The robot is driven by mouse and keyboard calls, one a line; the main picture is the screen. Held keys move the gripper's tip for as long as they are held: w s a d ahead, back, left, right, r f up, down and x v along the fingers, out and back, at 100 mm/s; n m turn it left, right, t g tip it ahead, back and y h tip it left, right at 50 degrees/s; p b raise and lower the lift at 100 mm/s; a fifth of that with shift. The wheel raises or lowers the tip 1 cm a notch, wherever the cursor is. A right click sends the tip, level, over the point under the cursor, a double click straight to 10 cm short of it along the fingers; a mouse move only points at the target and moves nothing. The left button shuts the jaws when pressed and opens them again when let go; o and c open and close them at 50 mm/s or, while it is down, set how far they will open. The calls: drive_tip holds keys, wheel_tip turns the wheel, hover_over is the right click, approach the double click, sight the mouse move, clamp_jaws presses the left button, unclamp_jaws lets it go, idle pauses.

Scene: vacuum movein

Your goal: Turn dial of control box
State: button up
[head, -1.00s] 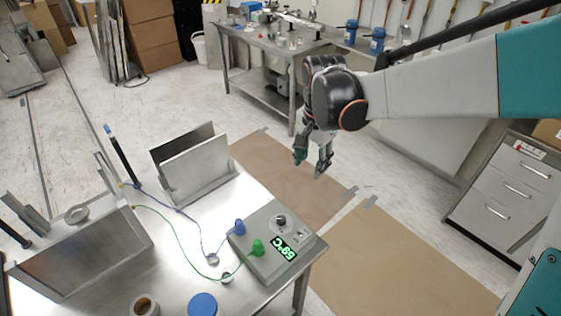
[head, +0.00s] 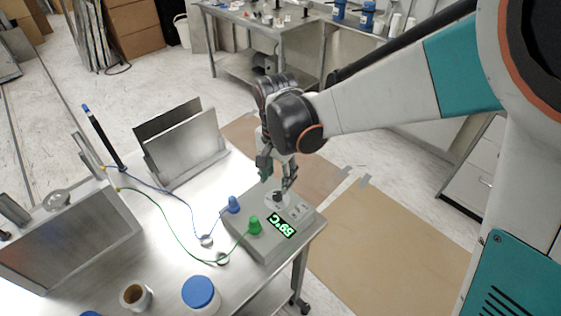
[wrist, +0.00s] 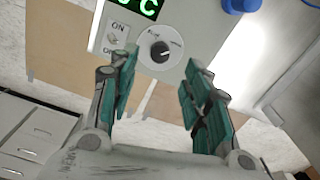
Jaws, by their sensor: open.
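My gripper (head: 278,180) is open and empty, pointing down above the box. In the wrist view my two teal-padded fingers (wrist: 158,75) are spread to either side of the dial, apparently apart from it. An ON/OFF switch (wrist: 113,39) is left of the dial there.
A blue plug (head: 234,204) and a green plug (head: 254,224) with cables stand on the box's left side. Upright metal plates (head: 187,150), a blue-lidded jar (head: 201,293) and a tape roll (head: 135,296) are on the table. Open floor lies beyond the box.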

sight(278, 194)
drive_tip(key=shift+f+b, duration=1.8)
drive_tip(key=shift+f, duration=1.4)
clamp_jaws()
